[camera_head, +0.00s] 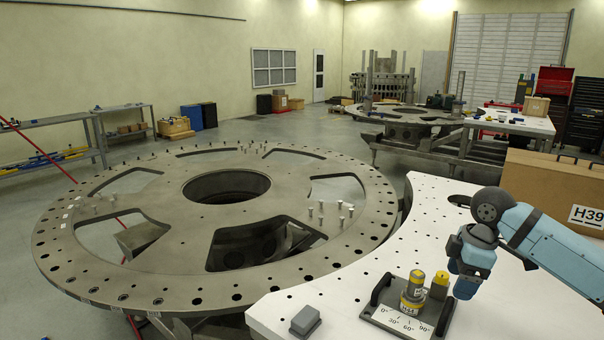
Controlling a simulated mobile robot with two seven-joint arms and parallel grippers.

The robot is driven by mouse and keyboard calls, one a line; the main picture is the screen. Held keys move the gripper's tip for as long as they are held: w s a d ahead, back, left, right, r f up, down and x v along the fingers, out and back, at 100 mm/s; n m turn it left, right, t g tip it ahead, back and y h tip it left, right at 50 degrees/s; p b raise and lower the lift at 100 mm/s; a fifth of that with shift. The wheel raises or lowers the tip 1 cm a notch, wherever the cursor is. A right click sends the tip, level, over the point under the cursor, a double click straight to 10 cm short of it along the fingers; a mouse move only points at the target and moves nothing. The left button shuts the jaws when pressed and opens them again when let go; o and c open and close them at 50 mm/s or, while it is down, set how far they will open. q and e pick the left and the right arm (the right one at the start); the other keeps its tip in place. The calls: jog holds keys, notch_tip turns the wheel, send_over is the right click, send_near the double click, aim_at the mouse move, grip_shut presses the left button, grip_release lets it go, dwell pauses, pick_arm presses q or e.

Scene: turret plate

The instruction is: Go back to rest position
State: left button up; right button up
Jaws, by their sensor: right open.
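My right arm comes in from the right over the white table (345,290). Its blue and grey right gripper (464,289) points down above the table, just right of a small fixture. The gripper is open, and I see nothing held in it. The fixture is a dark plate with angle marks (402,318) and handles. A yellow and grey cylinder (413,291) stands upright on it, and a smaller yellow piece (440,281) stands beside it. A large round grey turret plate (150,200) with holes and cutouts lies left of the table. My left gripper is out of view.
A small grey block (305,320) sits near the white table's front left edge. A cardboard box (550,185) marked H39 stands behind my right arm. Several bolts (330,212) stand on the turret plate. The table's left middle is clear.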

jog(key=s+a+f+m+t+y, duration=0.2)
jog(key=s+a+f+m, duration=0.1)
jog(key=s+a+f, duration=1.25)
jog(key=s+d+f+m+h, duration=0.1)
jog(key=s+d+f+m, duration=0.15)
jog(key=s, duration=0.45)
jog(key=s+d+f+m+t+h, duration=0.1)
jog(key=s+d+m, duration=0.3)
jog(key=s, duration=0.2)
jog(key=s+d+f+m+h, duration=0.1)
jog(key=s+d+m, duration=0.2)
jog(key=s, duration=0.4)
pick_arm(q)
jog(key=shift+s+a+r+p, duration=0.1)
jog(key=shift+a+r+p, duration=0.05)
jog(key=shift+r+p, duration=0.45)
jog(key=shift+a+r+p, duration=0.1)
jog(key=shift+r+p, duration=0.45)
jog(key=shift+p, duration=0.05)
pick_arm(e)
jog(key=w+a+f+t+y, duration=0.1)
jog(key=w+a+f+t, duration=0.1)
jog(key=f, duration=0.3)
jog(key=w+a+f+t+y, duration=0.1)
jog(key=w+a+f+t, duration=0.2)
jog(key=a+f+t, duration=0.1)
notch_tip(320, 180, down, 2)
jog(key=shift+w+a+f+n+t, duration=0.25)
jog(key=shift+n+t, duration=0.2)
jog(key=shift+t, duration=0.35)
